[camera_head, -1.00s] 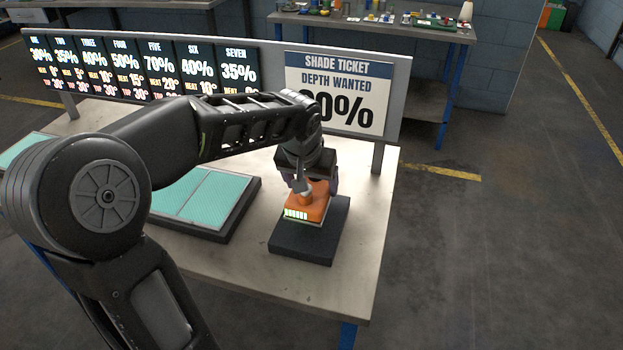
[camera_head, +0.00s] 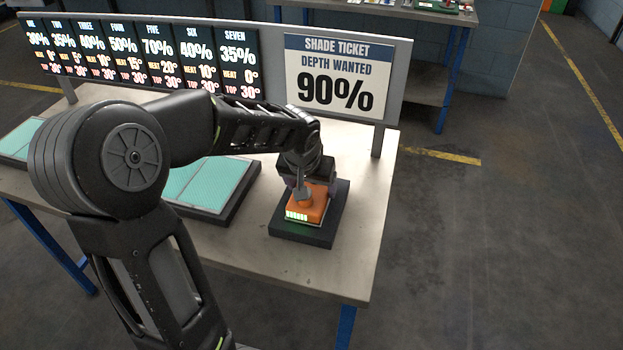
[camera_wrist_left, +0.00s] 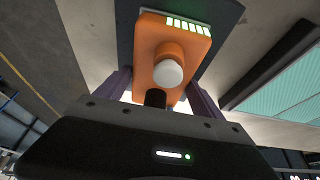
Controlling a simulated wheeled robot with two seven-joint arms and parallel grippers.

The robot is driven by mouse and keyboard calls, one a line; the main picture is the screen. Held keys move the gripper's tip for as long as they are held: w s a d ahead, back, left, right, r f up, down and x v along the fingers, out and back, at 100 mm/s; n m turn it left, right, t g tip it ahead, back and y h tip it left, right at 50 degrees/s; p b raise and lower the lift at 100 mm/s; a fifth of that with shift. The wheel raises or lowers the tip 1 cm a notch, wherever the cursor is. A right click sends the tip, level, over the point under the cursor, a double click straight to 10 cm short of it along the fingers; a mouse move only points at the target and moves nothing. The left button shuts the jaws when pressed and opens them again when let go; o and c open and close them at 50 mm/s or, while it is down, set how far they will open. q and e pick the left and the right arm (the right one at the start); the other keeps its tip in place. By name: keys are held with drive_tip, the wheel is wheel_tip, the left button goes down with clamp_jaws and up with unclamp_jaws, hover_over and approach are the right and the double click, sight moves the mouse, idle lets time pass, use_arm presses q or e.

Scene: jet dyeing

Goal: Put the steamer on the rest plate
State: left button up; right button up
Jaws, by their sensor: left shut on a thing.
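The orange steamer (camera_head: 313,208), with a lit green-white bar on its front end, is over the dark rest plate (camera_head: 300,234) at the right of the table. I cannot tell for sure whether its base touches the plate. My left gripper (camera_head: 304,190) comes down from above and is shut on the steamer. In the left wrist view the steamer (camera_wrist_left: 182,45) sits between the two fingers, with a pale round knob on its top. The dark plate (camera_wrist_left: 228,14) shows behind it. My right gripper is not in view.
A dark-framed tray with teal panels (camera_head: 215,187) lies left of the rest plate. A board of depth readings (camera_head: 140,58) and a shade ticket reading 90% (camera_head: 337,78) stand along the table's back edge. The table (camera_head: 362,215) is bare right of the plate.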

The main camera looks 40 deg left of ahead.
use_arm(q)
drive_tip(key=shift+r, duration=0.1)
drive_tip(key=o, duration=2.1)
drive_tip(key=v, duration=1.2)
drive_tip(key=shift+s+d, duration=0.1)
drive_tip(key=shift+d, duration=0.1)
